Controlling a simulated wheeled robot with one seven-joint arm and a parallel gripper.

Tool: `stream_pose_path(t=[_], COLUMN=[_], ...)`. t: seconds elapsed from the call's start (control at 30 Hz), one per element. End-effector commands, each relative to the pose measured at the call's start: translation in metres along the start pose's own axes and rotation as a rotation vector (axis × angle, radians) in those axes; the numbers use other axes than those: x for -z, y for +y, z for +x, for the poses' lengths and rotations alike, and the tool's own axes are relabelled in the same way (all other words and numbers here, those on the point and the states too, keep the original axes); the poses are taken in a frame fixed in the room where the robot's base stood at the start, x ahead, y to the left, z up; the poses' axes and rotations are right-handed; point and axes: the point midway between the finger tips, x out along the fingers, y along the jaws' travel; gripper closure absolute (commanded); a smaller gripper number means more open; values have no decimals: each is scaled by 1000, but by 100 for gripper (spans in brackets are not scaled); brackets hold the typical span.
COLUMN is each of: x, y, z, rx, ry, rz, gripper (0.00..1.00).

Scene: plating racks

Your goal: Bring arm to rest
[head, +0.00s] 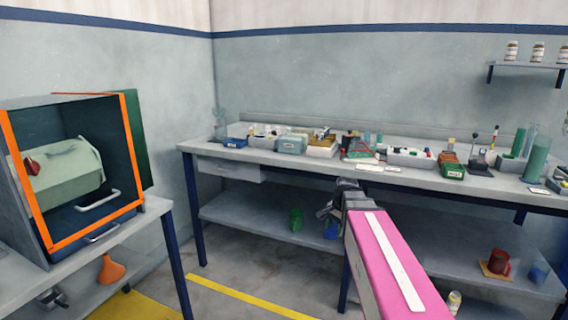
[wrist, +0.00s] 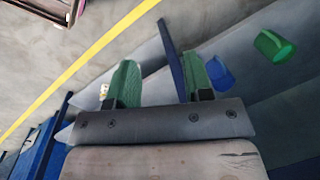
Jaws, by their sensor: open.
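My arm shows as a pink link with a white strip in the head view, reaching forward from the bottom right. My gripper (head: 336,208) is at its far end, in front of the long bench, and its fingers are hard to make out there. In the wrist view my gripper (wrist: 160,80) has two green fingers spread apart with nothing between them. Beyond the fingers the wrist view shows the floor and the lower shelf of the bench, tilted.
The long bench (head: 285,168) holds several trays and bottles. A green mug (wrist: 272,46) and a blue cup (wrist: 219,74) stand on its lower shelf. At the left, an orange-framed cabinet (head: 50,245) stands on another table. Open floor (head: 215,290) lies between the tables.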

Motion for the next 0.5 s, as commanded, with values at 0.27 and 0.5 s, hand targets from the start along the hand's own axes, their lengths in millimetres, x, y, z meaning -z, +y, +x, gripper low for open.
stream_pose_path(t=[0.27,0.5], x=[-44,-72], y=[55,91], z=[81,125], rx=[-83,-140], ry=[13,10], rz=[-399,-686], gripper=[53,53])
